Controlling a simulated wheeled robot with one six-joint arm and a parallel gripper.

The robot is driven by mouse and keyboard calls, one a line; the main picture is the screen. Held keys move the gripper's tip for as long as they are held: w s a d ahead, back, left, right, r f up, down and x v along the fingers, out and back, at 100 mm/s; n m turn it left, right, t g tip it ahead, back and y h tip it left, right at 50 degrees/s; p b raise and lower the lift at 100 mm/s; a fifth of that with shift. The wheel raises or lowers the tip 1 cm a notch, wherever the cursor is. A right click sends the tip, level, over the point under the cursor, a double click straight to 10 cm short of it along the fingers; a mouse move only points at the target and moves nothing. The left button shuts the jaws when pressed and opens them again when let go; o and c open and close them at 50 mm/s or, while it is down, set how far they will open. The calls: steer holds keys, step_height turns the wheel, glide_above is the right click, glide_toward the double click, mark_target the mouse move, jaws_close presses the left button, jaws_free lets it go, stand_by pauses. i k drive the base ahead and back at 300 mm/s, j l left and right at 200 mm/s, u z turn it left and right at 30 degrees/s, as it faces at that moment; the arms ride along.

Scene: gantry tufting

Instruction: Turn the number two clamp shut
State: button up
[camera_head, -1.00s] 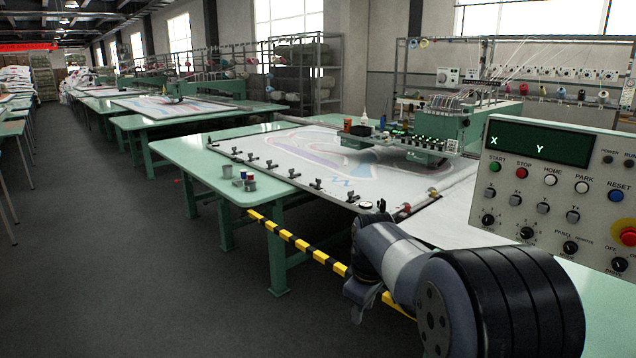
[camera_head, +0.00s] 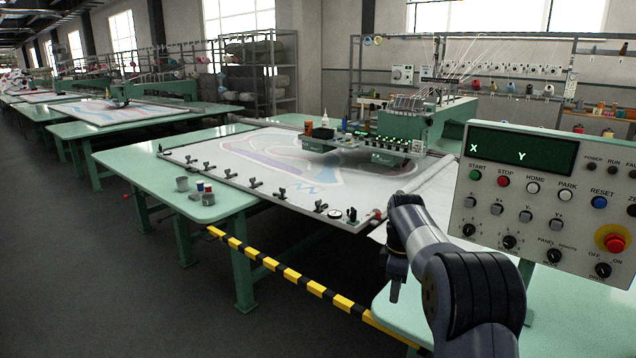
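Several small black clamps sit in a row along the front edge of the white tufting frame (camera_head: 300,205), including one clamp (camera_head: 255,184) near the middle and another clamp (camera_head: 281,194) to its right. No numbers are readable, so I cannot tell which is number two, nor whether any clamp is open or shut. My arm reaches in from the bottom right. Its end, with my gripper (camera_head: 394,291), hangs down to the right of the frame's near corner, apart from the clamps. The fingers are too small and dark to tell open from shut.
A control panel (camera_head: 545,200) with a red emergency button stands close on the right. A yellow-black striped bar (camera_head: 285,272) runs low before the green table (camera_head: 130,162). Dark floor at left is clear.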

mark_target(282, 189)
steer(key=i+j+z, duration=0.15)
steer(key=i+j, duration=0.15)
steer(key=i+j+z, duration=0.1)
steer(key=i+j, duration=0.25)
steer(key=j, duration=0.15)
steer(key=i+j+z, duration=0.15)
steer(key=j, duration=0.25)
steer(key=i+j+z, duration=0.15)
steer(key=i+j, duration=0.45)
steer(key=j, duration=0.15)
steer(key=i+j, duration=0.15)
steer(key=j, duration=0.2)
steer(key=i+j, duration=0.2)
steer(key=j, duration=0.15)
steer(key=i+j, duration=0.2)
steer(key=j, duration=0.15)
steer(key=i+j, duration=0.15)
steer(key=j, duration=0.2)
steer(key=i+j, duration=0.2)
steer(key=j, duration=0.15)
steer(key=i+j, duration=0.2)
steer(key=j, duration=0.15)
steer(key=z, duration=0.05)
